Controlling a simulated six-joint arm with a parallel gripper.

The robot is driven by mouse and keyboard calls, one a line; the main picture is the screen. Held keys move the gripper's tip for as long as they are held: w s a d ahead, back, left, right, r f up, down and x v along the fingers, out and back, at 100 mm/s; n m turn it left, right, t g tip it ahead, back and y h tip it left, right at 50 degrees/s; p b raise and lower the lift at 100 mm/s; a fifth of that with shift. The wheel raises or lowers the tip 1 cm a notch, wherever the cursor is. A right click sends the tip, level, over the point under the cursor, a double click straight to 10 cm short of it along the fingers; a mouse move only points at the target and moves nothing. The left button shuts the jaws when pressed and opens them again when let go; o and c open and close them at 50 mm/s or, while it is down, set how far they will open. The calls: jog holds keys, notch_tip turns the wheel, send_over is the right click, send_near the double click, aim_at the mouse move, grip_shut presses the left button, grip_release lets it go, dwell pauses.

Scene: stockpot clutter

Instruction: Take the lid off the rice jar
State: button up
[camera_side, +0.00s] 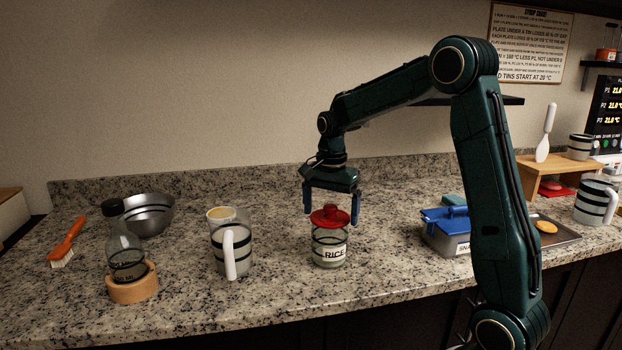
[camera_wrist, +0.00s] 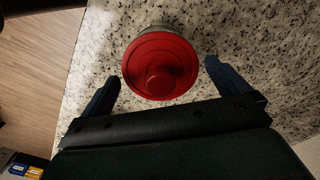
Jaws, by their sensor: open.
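The rice jar (camera_side: 330,251) is a clear glass jar with a label reading RICE, upright on the granite counter. Its red lid (camera_side: 329,217) with a round knob sits on top of it. In the wrist view the red lid (camera_wrist: 160,66) shows from above and hides most of the jar. My gripper (camera_side: 330,220) is open above the jar, with its blue fingers spread to either side of the lid. In the wrist view my gripper (camera_wrist: 160,80) has a finger left and right of the lid, both apart from it. It holds nothing.
A striped pitcher (camera_side: 231,248) stands left of the jar. Further left are a bottle in a wooden ring (camera_side: 133,286), a steel bowl (camera_side: 150,217) and an orange brush (camera_side: 68,242). A blue-lidded tin (camera_side: 446,238) is to the right. The counter immediately around the jar is clear.

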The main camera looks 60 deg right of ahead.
aim_at(331, 206)
jog(key=shift+c, duration=0.4)
jog(key=c, duration=0.7)
jog(key=shift+r, duration=0.1)
jog(key=shift+c, duration=0.2)
notch_tip(331, 206, up, 20)
dwell(0.3)
dwell(0.5)
